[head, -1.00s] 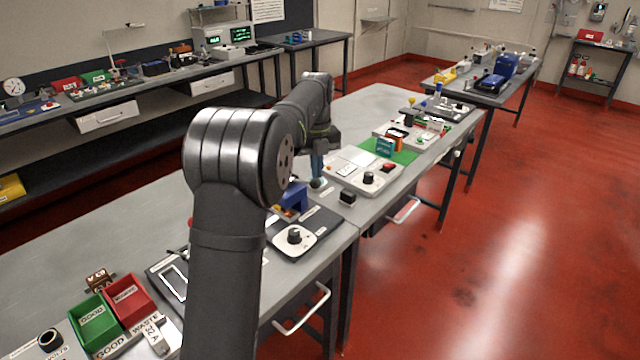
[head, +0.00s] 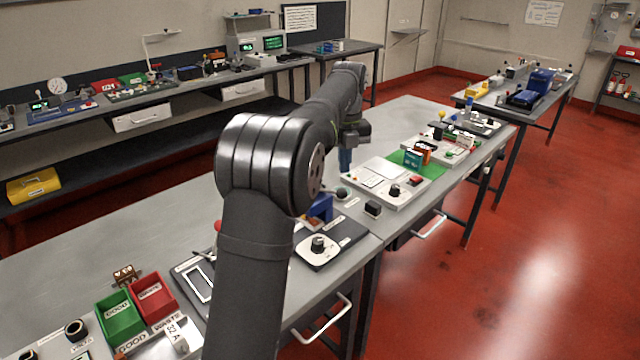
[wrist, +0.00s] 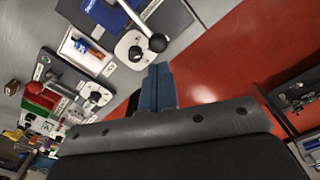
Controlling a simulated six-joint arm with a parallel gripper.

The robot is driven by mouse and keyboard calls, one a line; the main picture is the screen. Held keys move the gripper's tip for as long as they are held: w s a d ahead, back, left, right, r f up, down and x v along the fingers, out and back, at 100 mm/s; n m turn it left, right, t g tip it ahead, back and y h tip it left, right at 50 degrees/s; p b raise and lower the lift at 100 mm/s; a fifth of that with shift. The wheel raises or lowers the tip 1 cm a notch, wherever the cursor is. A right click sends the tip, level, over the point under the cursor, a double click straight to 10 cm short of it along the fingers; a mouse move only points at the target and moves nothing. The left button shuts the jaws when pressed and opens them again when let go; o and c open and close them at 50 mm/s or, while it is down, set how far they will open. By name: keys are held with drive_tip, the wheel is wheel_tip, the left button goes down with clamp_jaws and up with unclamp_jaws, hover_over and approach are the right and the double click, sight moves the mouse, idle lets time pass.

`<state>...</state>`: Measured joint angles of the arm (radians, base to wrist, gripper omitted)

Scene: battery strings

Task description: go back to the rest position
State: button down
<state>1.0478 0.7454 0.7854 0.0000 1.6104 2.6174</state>
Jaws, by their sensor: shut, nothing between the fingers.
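My gripper (wrist: 157,88) shows in the wrist view as two blue fingers closed together, with nothing between them. In the head view my gripper (head: 345,160) hangs over the middle of the bench, partly hidden by my own arm. It is above the bench top, just left of the white panel device (head: 375,182).
Red floor (head: 500,270) lies open to the right.

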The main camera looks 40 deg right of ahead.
sight(342, 189)
drive_tip(key=shift+f, duration=2.4)
drive_tip(key=c, duration=2.2)
unclamp_jaws()
drive_tip(key=c, duration=1.1)
unclamp_jaws()
drive_tip(key=o, duration=0.4)
drive_tip(key=shift+w+a, duration=0.1)
drive_tip(key=shift+w, duration=0.05)
drive_tip(key=o, duration=0.7)
drive_tip(key=a+n, duration=0.1)
drive_tip(key=w+a, duration=0.1)
drive_tip(key=w+a+n, duration=0.1)
drive_tip(key=shift+w+a+r+n+g+h, duration=0.2)
drive_tip(key=shift+w+r+n+g+h, duration=0.1)
drive_tip(key=shift+r+g+h, duration=0.1)
drive_tip(key=w+a+r+n+h, duration=0.2)
drive_tip(key=w+a+n+h, duration=0.1)
drive_tip(key=a+n, duration=0.45)
drive_tip(key=w+a+r+n+h, duration=0.2)
drive_tip(key=w+a+n, duration=0.1)
drive_tip(key=a+n, duration=0.5)
drive_tip(key=w+a+r+n+h, duration=0.25)
drive_tip(key=a+n, duration=0.35)
drive_tip(key=a, duration=0.3)
drive_tip(key=x, duration=1)
drive_tip(key=shift+w+d+t+h, duration=0.25)
drive_tip(key=shift+w+t+h, duration=0.1)
drive_tip(key=shift+w, duration=0.15)
